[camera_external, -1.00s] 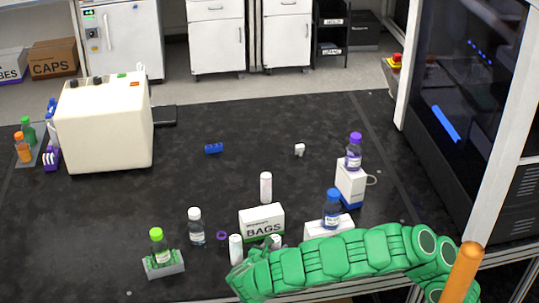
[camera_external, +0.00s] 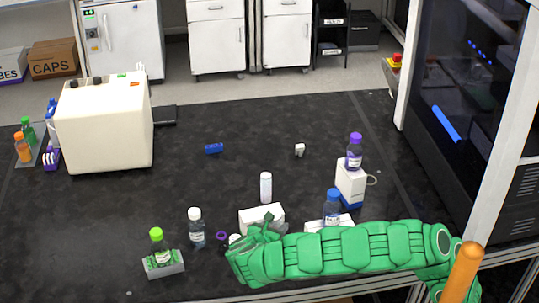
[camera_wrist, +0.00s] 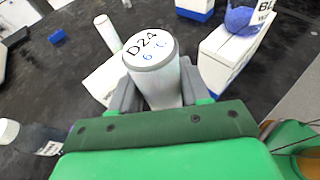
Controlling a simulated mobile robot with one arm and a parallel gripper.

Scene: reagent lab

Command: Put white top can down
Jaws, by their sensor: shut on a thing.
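My gripper (camera_wrist: 158,88) is shut on the white top can (camera_wrist: 150,48), which has a grey rim and "D24 6°C" written on its white lid. The can stands between the two grey fingers in the wrist view. In the external view my gripper (camera_external: 265,232) is over the near side of the black bench, in front of the white BAGS box (camera_external: 262,213). The held can is not clearly visible there, and I cannot tell whether its base touches the bench.
A slim white can (camera_external: 266,188) stands behind the box. A white-capped bottle (camera_external: 196,229) and a green-capped bottle (camera_external: 158,247) stand left. A blue-capped bottle (camera_external: 332,208) and a purple-capped bottle (camera_external: 354,152) stand right. The bench middle left is clear (camera_external: 110,205).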

